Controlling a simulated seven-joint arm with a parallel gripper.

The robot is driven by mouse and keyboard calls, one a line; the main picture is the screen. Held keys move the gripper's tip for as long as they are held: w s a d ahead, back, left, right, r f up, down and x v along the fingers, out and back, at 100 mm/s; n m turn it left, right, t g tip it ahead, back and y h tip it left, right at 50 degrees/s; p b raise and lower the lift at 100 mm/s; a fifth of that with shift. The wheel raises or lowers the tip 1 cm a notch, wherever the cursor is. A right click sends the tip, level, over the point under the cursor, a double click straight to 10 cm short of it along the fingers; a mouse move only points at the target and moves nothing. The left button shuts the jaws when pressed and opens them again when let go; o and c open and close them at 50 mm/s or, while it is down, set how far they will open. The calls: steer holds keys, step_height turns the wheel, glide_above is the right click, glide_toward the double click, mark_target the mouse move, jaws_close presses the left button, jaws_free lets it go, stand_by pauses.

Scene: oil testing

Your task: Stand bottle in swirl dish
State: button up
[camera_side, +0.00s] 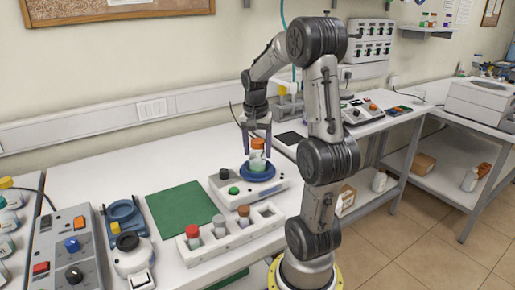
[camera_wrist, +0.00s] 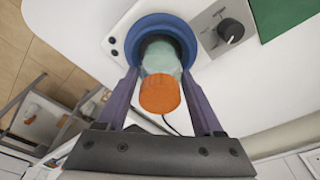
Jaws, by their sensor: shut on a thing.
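The bottle (camera_side: 257,162) has an orange cap and a clear, pale green body. It looks upright in the side view, at the blue swirl dish (camera_side: 269,172). In the wrist view the orange cap (camera_wrist: 160,94) is nearest and the body runs down into the blue dish (camera_wrist: 187,40). My gripper (camera_side: 257,152) points down with its two purple fingers on either side of the bottle, shut on it. Whether the bottle's base touches the dish floor is hard to tell. The dish sits on a white device (camera_side: 222,191) with a black knob and a green button.
A white rack (camera_side: 262,226) with several capped bottles stands in front of the device. A green mat (camera_side: 182,208) lies to its left. A blue-ringed stand (camera_side: 122,211), a white round device (camera_side: 133,256) and a grey control box (camera_side: 75,250) are further left.

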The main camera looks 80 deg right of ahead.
steer(key=o, duration=1.5)
steer(key=shift+r, duration=0.1)
steer(key=r, duration=0.3)
steer(key=a+r, duration=0.1)
steer(key=r, duration=0.6)
steer(key=shift+a+r, duration=0.3)
steer(key=shift+r, duration=0.05)
steer(key=shift+a+r, duration=0.2)
steer(key=shift+r, duration=0.35)
steer(key=w+a+f+n+t, duration=0.1)
steer(key=a+n+t, duration=0.1)
steer(key=a+n, duration=0.45)
steer(key=w+a+f+n+t, duration=0.1)
steer(key=w+a+n, duration=0.15)
steer(key=a, duration=0.75)
steer(key=s+a+f+n+t, duration=0.1)
steer(key=a+n, duration=0.2)
steer(key=s+a+f+n+y, duration=0.1)
steer(key=s+a+f+n, duration=0.1)
steer(key=a+n, duration=0.1)
steer(key=s+a+f+n+t, duration=0.1)
steer(key=s+a+n, duration=0.1)
steer(key=a, duration=0.3)
steer(key=shift+s+f+n+t+y, duration=0.1)
steer(key=shift+f+n+t+y, duration=0.2)
steer(key=shift+f+n+y, duration=0.15)
